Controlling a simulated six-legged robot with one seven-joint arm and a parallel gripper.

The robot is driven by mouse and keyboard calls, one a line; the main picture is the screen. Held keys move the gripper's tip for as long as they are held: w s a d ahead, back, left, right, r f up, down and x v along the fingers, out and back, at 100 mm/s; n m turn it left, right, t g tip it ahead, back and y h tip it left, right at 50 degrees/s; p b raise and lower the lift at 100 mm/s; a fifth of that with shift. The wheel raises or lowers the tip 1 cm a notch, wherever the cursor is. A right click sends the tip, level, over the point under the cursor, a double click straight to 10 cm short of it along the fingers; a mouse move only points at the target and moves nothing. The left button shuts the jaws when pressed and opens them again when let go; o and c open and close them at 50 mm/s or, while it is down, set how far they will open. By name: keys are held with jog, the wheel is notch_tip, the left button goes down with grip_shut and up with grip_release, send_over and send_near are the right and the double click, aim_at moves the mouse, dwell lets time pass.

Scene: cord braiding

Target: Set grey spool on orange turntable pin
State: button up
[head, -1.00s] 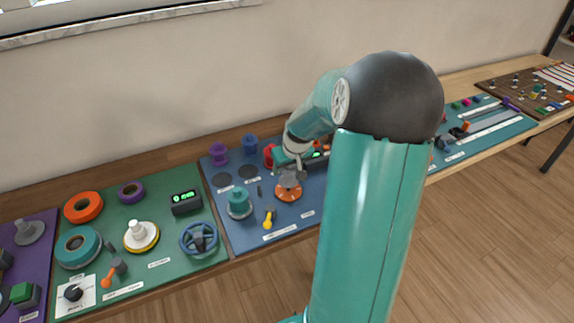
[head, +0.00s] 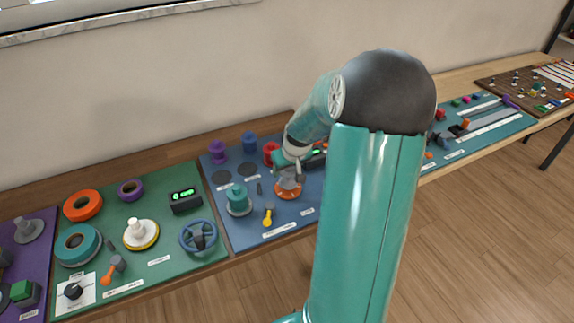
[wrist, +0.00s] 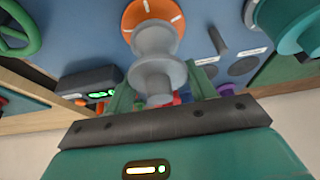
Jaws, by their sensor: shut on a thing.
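The grey spool (wrist: 157,60) is gripped between the two green fingers of my gripper (wrist: 160,90) in the wrist view. The orange turntable (wrist: 133,14) lies right beyond the spool's far end, in line with it. In the head view the turntable (head: 288,192) sits on the blue mat, with the spool (head: 290,182) directly over it under my gripper (head: 289,173). The pin is hidden by the spool. I cannot tell whether the spool's bottom touches the turntable.
A teal spool on a stand (head: 238,200) and a yellow-handled tool (head: 268,214) are close left of the turntable. A black box with a green display (wrist: 90,85) stands near. Red (head: 270,153), blue (head: 249,142) and purple (head: 218,152) spools stand behind.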

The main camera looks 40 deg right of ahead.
jog(key=shift+f, duration=0.85)
jog(key=shift+f, duration=0.2)
jog(key=o, duration=1)
jog(key=shift+r, duration=0.15)
jog(key=shift+r, duration=3.9)
jog(key=shift+a, duration=0.1)
